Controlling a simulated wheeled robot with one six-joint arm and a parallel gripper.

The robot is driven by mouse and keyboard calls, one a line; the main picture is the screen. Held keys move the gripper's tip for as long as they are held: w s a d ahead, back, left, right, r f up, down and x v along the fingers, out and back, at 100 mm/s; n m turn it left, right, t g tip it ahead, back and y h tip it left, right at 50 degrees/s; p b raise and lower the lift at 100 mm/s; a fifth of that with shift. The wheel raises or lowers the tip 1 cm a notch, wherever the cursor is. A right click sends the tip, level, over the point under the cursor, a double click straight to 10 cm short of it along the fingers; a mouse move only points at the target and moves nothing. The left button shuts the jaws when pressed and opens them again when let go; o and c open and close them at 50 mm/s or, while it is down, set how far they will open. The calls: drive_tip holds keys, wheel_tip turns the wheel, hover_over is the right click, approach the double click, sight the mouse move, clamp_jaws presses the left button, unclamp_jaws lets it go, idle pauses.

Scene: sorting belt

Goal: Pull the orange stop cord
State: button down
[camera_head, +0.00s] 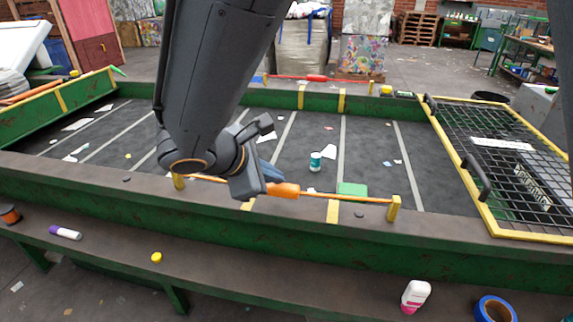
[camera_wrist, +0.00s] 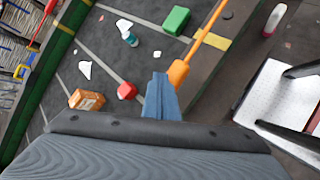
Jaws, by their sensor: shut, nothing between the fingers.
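The orange stop cord (camera_head: 345,197) runs between two short yellow posts along the front rim of the belt. Its thicker orange handle (camera_head: 284,190) sits near the middle of the cord. My gripper (camera_head: 270,173) is just beside the left end of the handle and overlaps part of the cord in the head view. In the wrist view my shut blue-grey fingers (camera_wrist: 159,80) hold nothing. Their tips are close to the left of the handle (camera_wrist: 178,73); I cannot tell whether they touch it. The cord also shows there (camera_wrist: 211,22), running toward the top right.
A second cord with a red handle (camera_head: 317,77) runs along the far rim. On the dark belt lie a teal-and-white bottle (camera_head: 315,161), a green block (camera_head: 352,189) and scraps. A yellow-framed mesh guard (camera_head: 505,150) stands at right. The front ledge holds a white-pink bottle (camera_head: 415,296) and blue tape (camera_head: 495,309).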

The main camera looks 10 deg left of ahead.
sight(274, 188)
drive_tip(key=shift+f+b, duration=0.7)
drive_tip(key=shift+f, duration=0.25)
idle(0.7)
idle(0.4)
drive_tip(key=shift+r+p, duration=1.65)
drive_tip(key=shift+r, duration=0.4)
wheel_tip(274, 188, up, 5)
drive_tip(key=p, duration=0.3)
drive_tip(key=shift+p, duration=0.4)
